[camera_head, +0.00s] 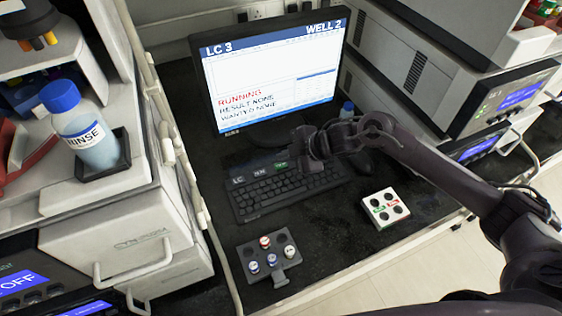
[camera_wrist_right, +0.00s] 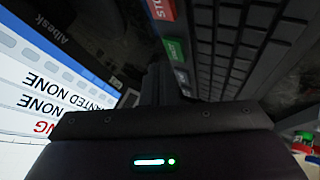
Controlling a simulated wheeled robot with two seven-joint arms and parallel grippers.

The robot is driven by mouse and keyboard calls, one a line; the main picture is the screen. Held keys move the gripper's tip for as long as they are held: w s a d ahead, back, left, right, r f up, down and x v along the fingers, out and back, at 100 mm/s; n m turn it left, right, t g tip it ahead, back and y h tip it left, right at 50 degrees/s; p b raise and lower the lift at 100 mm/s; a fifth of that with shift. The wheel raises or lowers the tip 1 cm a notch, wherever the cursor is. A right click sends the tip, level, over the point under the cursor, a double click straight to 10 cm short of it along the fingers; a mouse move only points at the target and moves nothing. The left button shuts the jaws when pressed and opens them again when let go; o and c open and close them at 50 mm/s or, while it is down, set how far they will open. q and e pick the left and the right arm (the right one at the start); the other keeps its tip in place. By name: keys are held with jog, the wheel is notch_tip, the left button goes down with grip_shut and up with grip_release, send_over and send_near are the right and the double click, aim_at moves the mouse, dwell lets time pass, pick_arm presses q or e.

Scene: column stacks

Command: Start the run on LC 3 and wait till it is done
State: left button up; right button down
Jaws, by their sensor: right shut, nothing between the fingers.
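The monitor (camera_head: 270,75) shows "LC 3", "WELL 2", a red "RUNNING", "RESULT NONE" and "WANTED NONE". It also shows upside down in the right wrist view (camera_wrist_right: 40,90). The black keyboard (camera_head: 285,192) lies in front of it, with a green key (camera_head: 281,165) near its back edge. The right wrist view shows this green key (camera_wrist_right: 174,50) beside a red key (camera_wrist_right: 161,9). My right gripper (camera_head: 303,162) is shut and empty over the back of the keyboard, close to the green key; I cannot tell whether it touches. My left gripper is out of view.
A grey vial rack (camera_head: 279,269) with several vials and a white block with dark wells (camera_head: 385,207) sit in front. A RINSE bottle (camera_head: 85,130) stands on the left instrument. Instruments (camera_head: 440,75) stand at right. A dark mouse (camera_head: 361,163) lies right of the keyboard.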

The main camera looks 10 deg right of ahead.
aim_at(285, 166)
notch_tip(285, 166, up, 5)
jog(key=p, duration=0.4)
jog(key=shift+p, duration=0.3)
